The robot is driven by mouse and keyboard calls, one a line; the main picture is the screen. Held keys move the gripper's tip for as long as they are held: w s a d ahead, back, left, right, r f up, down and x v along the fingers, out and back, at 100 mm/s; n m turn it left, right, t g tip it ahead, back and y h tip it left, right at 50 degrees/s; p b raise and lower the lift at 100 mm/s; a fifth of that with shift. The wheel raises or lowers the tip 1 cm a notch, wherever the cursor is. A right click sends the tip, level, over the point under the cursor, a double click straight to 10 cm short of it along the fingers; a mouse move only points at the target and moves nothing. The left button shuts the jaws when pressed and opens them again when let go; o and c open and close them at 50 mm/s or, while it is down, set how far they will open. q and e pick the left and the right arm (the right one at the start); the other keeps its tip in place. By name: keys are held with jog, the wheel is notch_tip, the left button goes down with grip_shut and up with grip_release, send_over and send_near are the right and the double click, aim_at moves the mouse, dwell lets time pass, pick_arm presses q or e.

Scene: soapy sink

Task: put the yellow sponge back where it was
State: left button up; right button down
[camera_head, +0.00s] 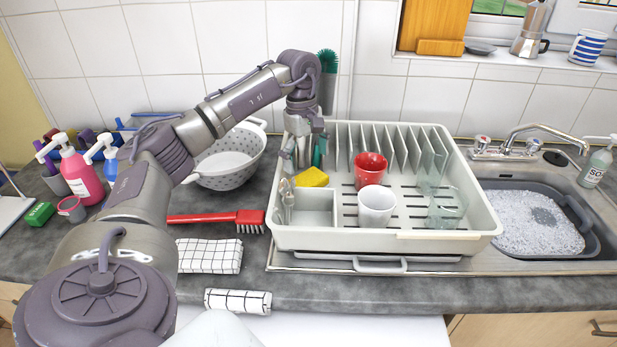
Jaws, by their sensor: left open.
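The yellow sponge (312,177) rests in the left part of the cream dish rack (450,240), just behind the small cutlery compartment (312,202). My left gripper (303,163) is open and points down at the rack's back left, close above and behind the sponge. I cannot tell whether its fingers touch the sponge, and nothing shows held in them. My right gripper is not in view.
A green brush (328,62) stands close behind my left wrist. A red cup (370,168), a white cup (376,204) and glasses stand in the rack. A white colander (230,160) and a red brush (222,218) lie left. The soapy sink (535,222) is right.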

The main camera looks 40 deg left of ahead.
aim_at(305, 175)
pick_arm(q)
notch_tip(305, 175, up, 6)
jog(key=shift+a+r+b, duration=0.2)
jog(key=shift+a+b, duration=0.1)
jog(key=shift+a, duration=0.1)
dwell(0.3)
